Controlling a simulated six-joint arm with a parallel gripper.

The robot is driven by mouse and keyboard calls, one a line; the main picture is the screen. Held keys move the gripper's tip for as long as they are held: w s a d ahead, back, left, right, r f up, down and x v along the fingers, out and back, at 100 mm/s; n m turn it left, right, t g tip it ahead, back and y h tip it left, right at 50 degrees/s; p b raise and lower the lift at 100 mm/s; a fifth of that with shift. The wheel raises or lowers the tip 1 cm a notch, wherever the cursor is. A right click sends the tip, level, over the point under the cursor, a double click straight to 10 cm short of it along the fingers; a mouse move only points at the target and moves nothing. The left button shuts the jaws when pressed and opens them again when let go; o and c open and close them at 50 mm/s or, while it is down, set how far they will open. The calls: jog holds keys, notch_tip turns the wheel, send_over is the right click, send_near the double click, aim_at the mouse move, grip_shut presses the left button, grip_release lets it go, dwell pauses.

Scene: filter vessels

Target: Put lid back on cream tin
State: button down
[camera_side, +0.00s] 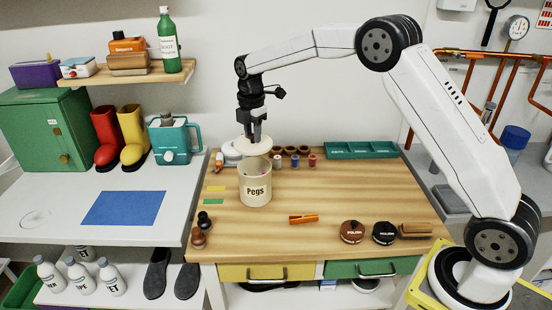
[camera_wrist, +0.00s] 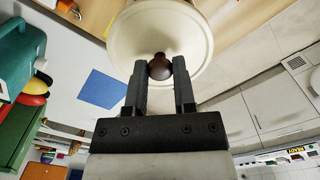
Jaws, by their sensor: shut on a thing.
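The cream tin (camera_side: 255,188), labelled "Pegs", stands upright and open on the wooden bench; a little of its contents shows at the rim. My gripper (camera_side: 254,138) points down above it. In the wrist view, my gripper (camera_wrist: 160,72) is shut on the dark brown knob (camera_wrist: 159,66) of the round cream lid (camera_wrist: 160,25). In the side view the lid (camera_side: 246,149) hangs just above the tin's mouth, slightly left of its centre, and looks a little tilted. It overlaps the back of the rim in the picture; the exact gap is unclear.
Thread spools (camera_side: 277,162) and a teal tray (camera_side: 360,150) lie behind the tin. An orange peg (camera_side: 304,219) lies in front to its right, near polish tins (camera_side: 352,231) and a brush (camera_side: 415,230). Bench right of the tin is clear.

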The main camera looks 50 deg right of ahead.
jog(key=shift+f, duration=0.2)
jog(key=shift+f, duration=3)
jog(key=shift+f, duration=0.2)
dwell(0.4)
grip_release()
dwell(0.5)
jog(key=shift+r, duration=0.15)
jog(key=shift+r, duration=3.35)
